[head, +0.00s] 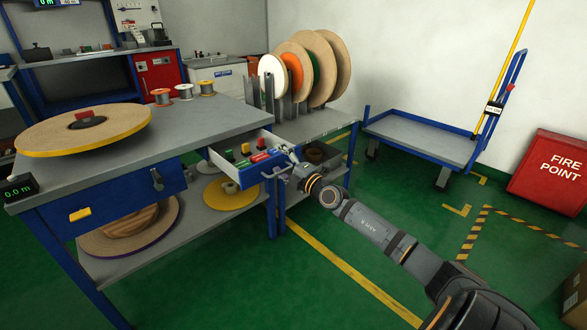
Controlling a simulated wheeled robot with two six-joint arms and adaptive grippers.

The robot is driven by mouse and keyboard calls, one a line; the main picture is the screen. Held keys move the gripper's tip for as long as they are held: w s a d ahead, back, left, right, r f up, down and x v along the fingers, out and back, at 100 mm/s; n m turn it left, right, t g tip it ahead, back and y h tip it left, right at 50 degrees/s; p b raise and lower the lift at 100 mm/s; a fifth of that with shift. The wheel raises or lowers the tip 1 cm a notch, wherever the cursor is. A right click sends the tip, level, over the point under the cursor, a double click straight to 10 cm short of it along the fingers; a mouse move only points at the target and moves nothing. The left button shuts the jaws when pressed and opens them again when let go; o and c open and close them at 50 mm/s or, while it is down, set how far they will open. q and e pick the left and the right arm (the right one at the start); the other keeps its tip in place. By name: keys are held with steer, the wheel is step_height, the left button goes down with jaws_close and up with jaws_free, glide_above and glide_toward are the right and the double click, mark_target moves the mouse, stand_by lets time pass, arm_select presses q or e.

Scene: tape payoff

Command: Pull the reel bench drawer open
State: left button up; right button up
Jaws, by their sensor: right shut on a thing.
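The reel bench (190,110) stands at the left with a grey top and a blue frame. Its drawer (247,177) is partly out at the right end of the bench, and its inside shows. Small green, yellow, red and dark items lie in it. My right gripper (284,163) is at the blue drawer front and shut on the drawer handle (270,175); the fingers partly hide the handle. My left gripper is not in view.
A large wooden reel (80,130) and small spools (185,91) sit on the bench top. A rack of upright reels (322,70) stands behind the drawer. A blue trolley (420,130) and a red fire point box (550,175) stand right. Green floor is clear between.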

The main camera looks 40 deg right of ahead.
steer(key=shift+s+a+r, duration=0.1)
steer(key=shift+s+r, duration=0.45)
steer(key=shift+s, duration=0.35)
steer(key=shift+c, duration=0.5)
steer(key=shift+o, duration=0.5)
steer(key=shift+s+d+r, duration=0.1)
steer(key=shift+s+d, duration=0.05)
steer(key=shift+s, duration=0.45)
steer(key=shift+s+d+r, duration=0.1)
steer(key=shift+s+d, duration=0.05)
steer(key=shift+s, duration=0.4)
steer(key=s, duration=0.1)
steer(key=s+r, duration=0.1)
steer(key=shift+s+a, duration=0.2)
steer(key=shift+s, duration=0.1)
steer(key=c, duration=0.7)
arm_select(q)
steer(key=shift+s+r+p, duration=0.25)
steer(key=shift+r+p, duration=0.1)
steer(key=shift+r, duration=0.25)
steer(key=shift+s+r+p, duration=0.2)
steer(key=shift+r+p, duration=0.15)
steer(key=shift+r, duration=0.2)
arm_select(e)
steer(key=shift+s+f, duration=0.7)
steer(key=shift+f, duration=0.05)
